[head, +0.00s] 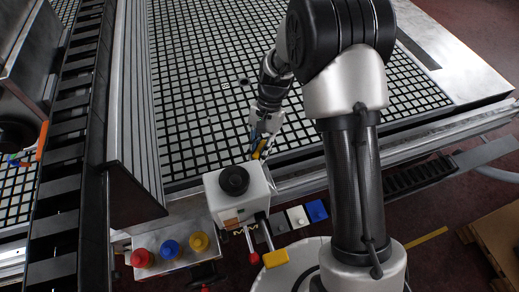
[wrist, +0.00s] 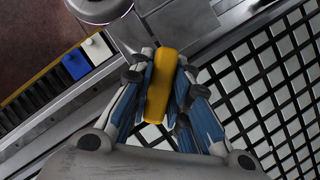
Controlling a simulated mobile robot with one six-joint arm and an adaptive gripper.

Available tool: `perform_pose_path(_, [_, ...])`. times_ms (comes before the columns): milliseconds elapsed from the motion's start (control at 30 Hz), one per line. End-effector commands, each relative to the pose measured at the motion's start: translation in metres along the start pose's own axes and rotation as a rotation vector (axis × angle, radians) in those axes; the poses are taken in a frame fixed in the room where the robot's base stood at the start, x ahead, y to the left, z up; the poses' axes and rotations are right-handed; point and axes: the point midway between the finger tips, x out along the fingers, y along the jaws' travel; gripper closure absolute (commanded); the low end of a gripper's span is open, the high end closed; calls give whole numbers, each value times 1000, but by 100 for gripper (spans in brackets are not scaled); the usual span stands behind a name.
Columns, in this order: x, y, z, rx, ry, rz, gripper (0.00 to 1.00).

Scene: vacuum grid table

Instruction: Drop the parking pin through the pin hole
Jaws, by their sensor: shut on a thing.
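My gripper (wrist: 163,82) is shut on a yellow pin (wrist: 160,85), which lies lengthwise between the blue-padded fingers in the wrist view. In the head view, my gripper (head: 261,140) hangs close to the front edge of the black-and-white grid table (head: 200,60), just behind a white box. The yellow pin (head: 259,150) shows there only as a small piece, and its lower end is hidden. A small dark round spot (head: 243,81) lies in the grid farther back. I cannot tell whether it is the pin hole.
The white box (head: 222,207) with a black knob (head: 233,180) and red and yellow levers stands at the table's front edge. Red, blue and yellow buttons (head: 171,248) sit left of it. Grey, white and blue blocks (head: 317,210) lie right. A ribbed upright fence (head: 132,100) bounds the grid's left.

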Motion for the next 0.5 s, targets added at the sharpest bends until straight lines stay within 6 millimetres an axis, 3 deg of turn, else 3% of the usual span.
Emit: perform_pose_path(500, [13,0,-5,0,-1,0,100])
